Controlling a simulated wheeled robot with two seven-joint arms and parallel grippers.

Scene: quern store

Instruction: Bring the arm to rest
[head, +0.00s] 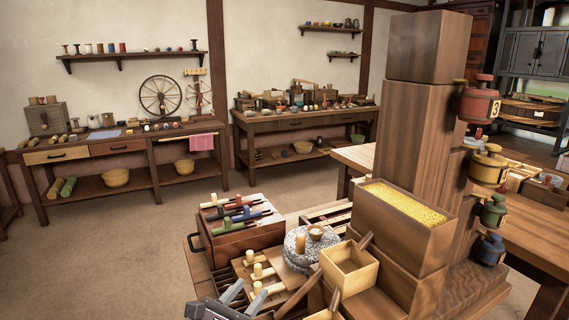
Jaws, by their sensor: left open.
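My left gripper (250,289) shows at the bottom edge of the head view, with two grey fingers pointing up and to the right. The fingers are apart, and I see nothing held between them. Its arm is mostly cut off by the frame. The gripper is in front of a wooden tray (284,277) with several pale pegs, and left of an open wooden box (349,268). I cannot tell whether it touches anything there. My right gripper is not in view.
A grey stone quern (300,252) stands behind the tray, beside a brown chest (240,240) with coloured handles on top. A tall wooden column (410,130) and a bin of yellow grain (404,203) stand to the right. Open floor (110,260) lies to the left.

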